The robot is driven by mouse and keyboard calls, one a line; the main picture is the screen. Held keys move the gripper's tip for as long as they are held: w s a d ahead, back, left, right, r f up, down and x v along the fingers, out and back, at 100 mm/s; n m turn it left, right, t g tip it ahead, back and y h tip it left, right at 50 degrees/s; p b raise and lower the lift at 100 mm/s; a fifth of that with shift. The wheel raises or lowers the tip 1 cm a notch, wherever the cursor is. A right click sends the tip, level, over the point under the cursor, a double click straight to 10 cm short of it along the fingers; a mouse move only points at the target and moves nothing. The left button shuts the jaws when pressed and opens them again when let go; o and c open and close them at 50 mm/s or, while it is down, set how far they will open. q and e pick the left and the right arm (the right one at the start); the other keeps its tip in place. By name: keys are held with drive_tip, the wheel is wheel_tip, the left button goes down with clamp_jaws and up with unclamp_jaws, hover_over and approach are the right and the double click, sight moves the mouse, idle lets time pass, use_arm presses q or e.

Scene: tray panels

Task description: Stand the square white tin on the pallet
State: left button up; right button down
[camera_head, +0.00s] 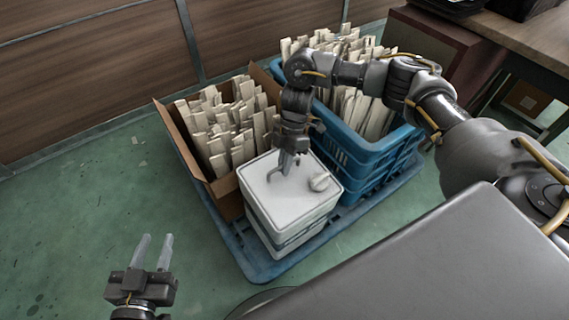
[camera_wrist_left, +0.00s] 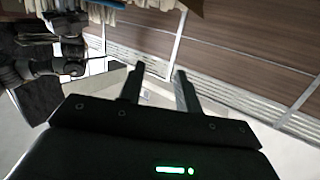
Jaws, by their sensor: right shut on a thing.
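The square white tin (camera_head: 283,200) is at the front of the blue pallet (camera_head: 243,255), upright as far as I can see, with a small round knob on its flat top. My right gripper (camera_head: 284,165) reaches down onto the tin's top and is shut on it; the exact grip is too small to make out. The tin's underside is hidden, so I cannot tell whether it rests fully on the pallet. My left gripper (camera_head: 153,252) is open and empty over the green floor, left of the pallet. Its two spread fingers also show in the left wrist view (camera_wrist_left: 158,85).
A cardboard box (camera_head: 228,200) of pale slats stands behind and left of the tin. A blue crate (camera_head: 370,150) of similar slats stands behind and right. A wooden table (camera_head: 525,35) is at the far right. The floor on the left is clear.

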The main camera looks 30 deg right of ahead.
drive_tip(key=shift+a+f+b, duration=0.1)
drive_tip(key=shift+f+b, duration=0.55)
drive_tip(key=shift+f, duration=0.05)
drive_tip(key=shift+s+f, duration=0.15)
drive_tip(key=shift+f, duration=0.05)
drive_tip(key=c, duration=2)
unclamp_jaws()
drive_tip(key=shift+f, duration=0.15)
drive_tip(key=o, duration=0.5)
use_arm(q)
drive_tip(key=s+d+r+m+t+h, duration=0.1)
drive_tip(key=d+r+t+h, duration=0.2)
drive_tip(key=r, duration=0.3)
drive_tip(key=shift+s+r+h, duration=0.2)
drive_tip(key=shift+s+h, duration=0.15)
drive_tip(key=shift+h, duration=0.35)
use_arm(e)
drive_tip(key=shift+r, duration=0.2)
